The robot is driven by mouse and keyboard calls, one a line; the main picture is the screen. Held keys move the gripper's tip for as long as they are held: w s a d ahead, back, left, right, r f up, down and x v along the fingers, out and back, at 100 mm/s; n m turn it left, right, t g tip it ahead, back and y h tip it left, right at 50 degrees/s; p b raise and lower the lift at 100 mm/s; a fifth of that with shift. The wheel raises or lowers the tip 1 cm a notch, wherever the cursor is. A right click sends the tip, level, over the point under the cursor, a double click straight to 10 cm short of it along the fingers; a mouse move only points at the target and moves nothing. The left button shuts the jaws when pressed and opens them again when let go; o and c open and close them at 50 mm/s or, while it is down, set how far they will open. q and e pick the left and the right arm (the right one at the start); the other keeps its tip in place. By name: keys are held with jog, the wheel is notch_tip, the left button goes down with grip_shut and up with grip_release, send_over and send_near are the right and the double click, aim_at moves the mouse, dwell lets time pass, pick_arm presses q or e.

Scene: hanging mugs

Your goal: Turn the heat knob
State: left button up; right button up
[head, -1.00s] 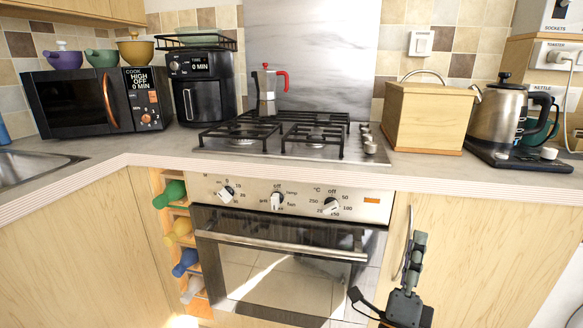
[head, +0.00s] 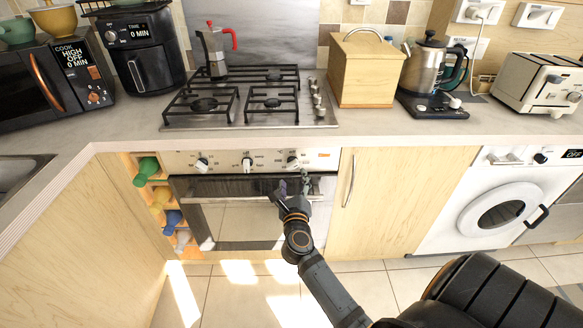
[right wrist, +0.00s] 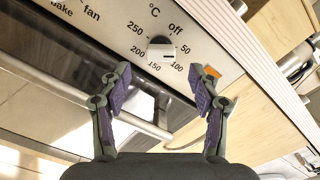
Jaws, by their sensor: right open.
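The oven's right-hand temperature knob (head: 292,162) is pale, on the panel under the hob. In the right wrist view the knob (right wrist: 161,50) sits inside a dial marked °C, off, 50, 100, 150, 200 and 250. I cannot tell exactly which mark it points at. My right gripper (head: 292,187) is in front of the oven, just below this knob. In the right wrist view the gripper (right wrist: 160,76) is open and empty, its two fingers spread to either side below the knob, apart from it. My left gripper is not in view.
A middle knob (head: 247,164) and a left knob (head: 202,164) share the panel. The oven door handle (right wrist: 85,97) runs across below the knobs, close to the fingers. The counter edge juts out above. A cupboard handle (head: 349,180) stands to the right.

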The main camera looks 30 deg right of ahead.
aim_at(293, 168)
jog(key=x, duration=0.6)
jog(key=shift+d, duration=0.1)
jog(key=shift+s, duration=0.1)
jog(key=c, duration=1.2)
jog(key=shift+o, duration=0.2)
jog(key=shift+r+n+p, duration=0.15)
jog(key=shift+n+p, duration=0.25)
jog(key=shift+p, duration=0.15)
jog(key=n+p, duration=0.5)
jog(key=p, duration=0.1)
jog(key=shift+n, duration=0.4)
jog(key=n+p, duration=0.2)
jog(key=shift+n+p, duration=0.9)
jog(key=shift+n, duration=0.2)
